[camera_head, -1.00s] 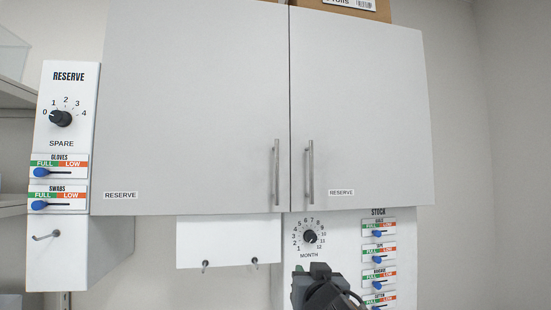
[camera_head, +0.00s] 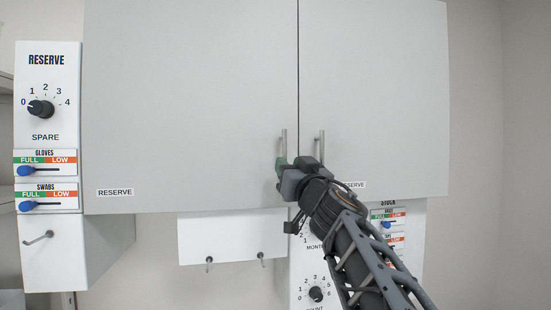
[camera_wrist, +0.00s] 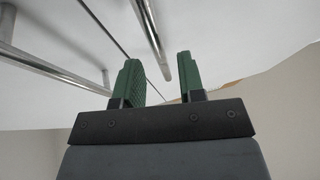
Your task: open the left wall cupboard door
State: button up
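The left wall cupboard door (camera_head: 190,100) is a flat pale grey panel, shut flush beside the right door (camera_head: 375,90). Its vertical metal bar handle (camera_head: 284,142) is near its lower right corner. My gripper (camera_head: 284,170) is at the lower part of this handle and hides its lower end. In the wrist view the two green fingers (camera_wrist: 160,80) are apart. A metal bar (camera_wrist: 155,40) runs between them in the picture, with gaps to both sides. Whether the fingertips touch the door is not clear.
The right door's handle (camera_head: 321,145) is close to the right of my gripper. A white panel with hooks (camera_head: 232,238) hangs below the cupboard. A RESERVE panel (camera_head: 47,125) with a dial and sliders is at left; a STOCK panel (camera_head: 400,260) is partly behind my arm.

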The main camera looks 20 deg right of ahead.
jog(key=shift+x, duration=1.65)
grip_shut()
